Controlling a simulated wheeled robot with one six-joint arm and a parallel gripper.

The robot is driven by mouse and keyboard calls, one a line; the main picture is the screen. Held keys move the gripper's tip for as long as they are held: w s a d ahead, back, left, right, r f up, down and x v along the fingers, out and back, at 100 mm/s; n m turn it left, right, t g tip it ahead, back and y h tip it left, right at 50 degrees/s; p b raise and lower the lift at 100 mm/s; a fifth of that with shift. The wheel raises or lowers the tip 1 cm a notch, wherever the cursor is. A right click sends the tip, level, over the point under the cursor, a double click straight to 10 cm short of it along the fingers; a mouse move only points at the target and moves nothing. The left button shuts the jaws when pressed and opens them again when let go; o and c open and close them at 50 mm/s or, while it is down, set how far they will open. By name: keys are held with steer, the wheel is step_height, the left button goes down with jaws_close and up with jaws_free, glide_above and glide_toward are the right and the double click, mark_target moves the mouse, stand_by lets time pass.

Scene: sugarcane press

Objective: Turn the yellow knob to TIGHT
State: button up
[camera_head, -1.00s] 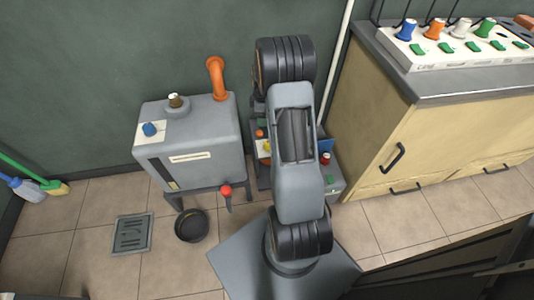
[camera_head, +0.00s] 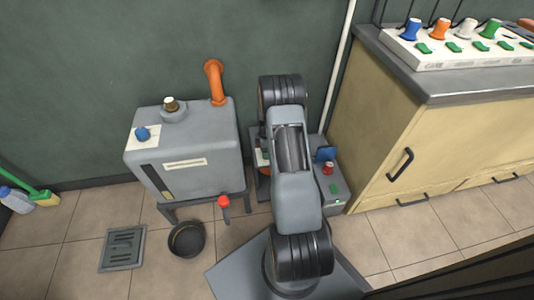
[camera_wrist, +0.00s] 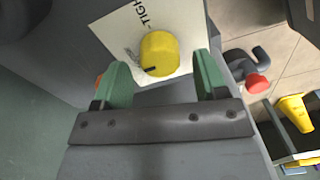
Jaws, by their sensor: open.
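In the wrist view the yellow knob (camera_wrist: 160,50) sits on a white label plate (camera_wrist: 120,28) on a grey machine top. The plate shows part of the word TIGHT above the knob. A black pointer mark on the knob faces down and slightly left, away from that word. My gripper (camera_wrist: 161,66) has its green fingers apart, one on each side of the knob. Gaps show between the knob and both fingers; I cannot tell the height above the plate. In the head view my arm hides the knob and much of its machine (camera_head: 330,182).
A grey tank (camera_head: 185,150) with an orange pipe stands left of my arm, a black bowl (camera_head: 187,239) on the floor by it. A wooden cabinet (camera_head: 420,145) is to the right. In the wrist view a red-tipped grey lever (camera_wrist: 257,83) and a yellow object (camera_wrist: 295,112) lie right.

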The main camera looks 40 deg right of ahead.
steer(key=shift+f, duration=0.55)
steer(key=c, duration=0.9)
